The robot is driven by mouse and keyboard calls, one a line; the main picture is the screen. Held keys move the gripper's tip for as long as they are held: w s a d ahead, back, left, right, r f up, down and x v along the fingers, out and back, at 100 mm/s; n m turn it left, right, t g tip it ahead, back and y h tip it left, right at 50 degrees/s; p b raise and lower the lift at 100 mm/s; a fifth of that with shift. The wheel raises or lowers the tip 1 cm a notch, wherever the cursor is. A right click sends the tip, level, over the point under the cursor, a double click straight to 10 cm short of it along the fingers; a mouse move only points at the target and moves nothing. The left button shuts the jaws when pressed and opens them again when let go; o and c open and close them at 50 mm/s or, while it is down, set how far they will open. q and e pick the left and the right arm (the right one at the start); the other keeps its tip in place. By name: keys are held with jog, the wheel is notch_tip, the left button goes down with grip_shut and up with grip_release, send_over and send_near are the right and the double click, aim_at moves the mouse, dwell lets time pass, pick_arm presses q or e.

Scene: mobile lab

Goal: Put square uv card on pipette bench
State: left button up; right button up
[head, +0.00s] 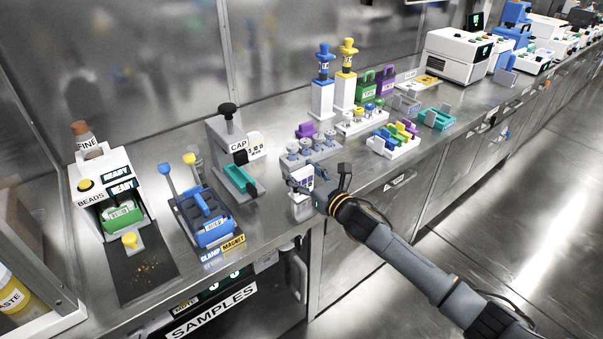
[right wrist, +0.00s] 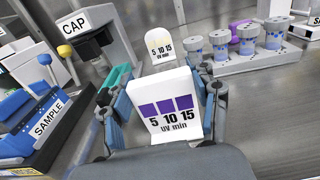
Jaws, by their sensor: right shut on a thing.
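The square uv card (head: 301,177) is white with three purple squares. In the right wrist view the card (right wrist: 170,85) reads "5 10 15 UV min" and faces the camera, upright. My right gripper (head: 319,184) is shut on it, with one finger at each side of the card, by the front edge of the steel bench. Whether the card's bottom touches anything is hidden. A blue pipette (head: 322,75) and a yellow pipette (head: 346,72) stand in white holders farther back on the bench (head: 280,215). My left gripper is not in view.
A second, round-topped uv card (head: 256,144) stands behind by the CAP press (head: 230,150). A blue clamp-magnet device (head: 208,215) is on the left. Bare bench lies to the gripper's right.

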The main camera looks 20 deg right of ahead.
jog(key=shift+f, duration=0.2)
jog(key=o, duration=1)
jog(key=shift+o, duration=0.2)
jog(key=shift+r, duration=0.1)
jog(key=shift+r, duration=0.1)
jog(key=v, duration=1.2)
jog(key=shift+b, duration=0.45)
